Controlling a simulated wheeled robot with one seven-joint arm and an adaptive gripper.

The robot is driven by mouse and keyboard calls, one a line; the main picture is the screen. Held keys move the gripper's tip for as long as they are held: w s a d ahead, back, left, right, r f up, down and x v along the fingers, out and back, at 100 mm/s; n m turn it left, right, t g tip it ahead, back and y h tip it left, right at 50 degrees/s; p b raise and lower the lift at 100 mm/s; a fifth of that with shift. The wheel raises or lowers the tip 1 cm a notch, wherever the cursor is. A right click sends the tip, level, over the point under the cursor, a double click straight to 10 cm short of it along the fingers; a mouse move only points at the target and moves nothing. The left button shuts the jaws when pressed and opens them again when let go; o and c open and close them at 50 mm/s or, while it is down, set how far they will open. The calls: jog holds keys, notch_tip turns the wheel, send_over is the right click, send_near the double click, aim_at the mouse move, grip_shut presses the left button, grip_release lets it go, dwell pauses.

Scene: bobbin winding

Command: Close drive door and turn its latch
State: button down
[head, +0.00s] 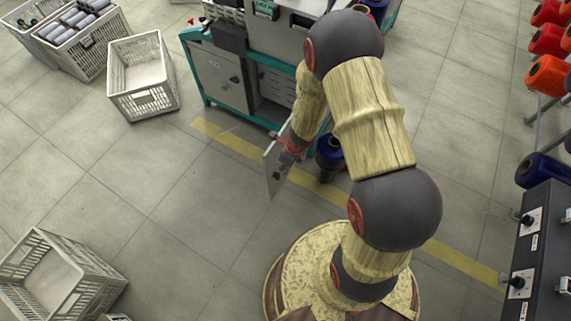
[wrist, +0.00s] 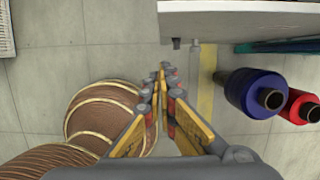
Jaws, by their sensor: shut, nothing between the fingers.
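The drive door (head: 273,170) is a light grey panel. It stands swung open, out from the teal-framed machine (head: 225,75), and a small dark latch (head: 277,176) shows on its face. My gripper (head: 289,152) is beside the door in the head view, partly covered by my arm. In the wrist view the door (wrist: 240,22) crosses the upper right edge-on, with a small dark knob (wrist: 176,43) below its left end. My gripper (wrist: 166,72) is shut and empty, its tips pointing toward that end. I cannot tell whether it touches the door.
Blue (wrist: 253,90) and red (wrist: 300,106) spools stand right of my gripper. An empty white crate (head: 113,95) stands left of the machine. A control cabinet (head: 545,250) is at the right. The floor left of the door is clear.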

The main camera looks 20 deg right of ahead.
jog(key=shift+w+a+f, duration=0.6)
jog(key=shift+w+a, duration=0.1)
jog(key=shift+w, duration=0.2)
jog(key=shift+w+a+f, duration=0.55)
jog(key=shift+w+a, duration=0.15)
jog(key=shift+w, duration=0.2)
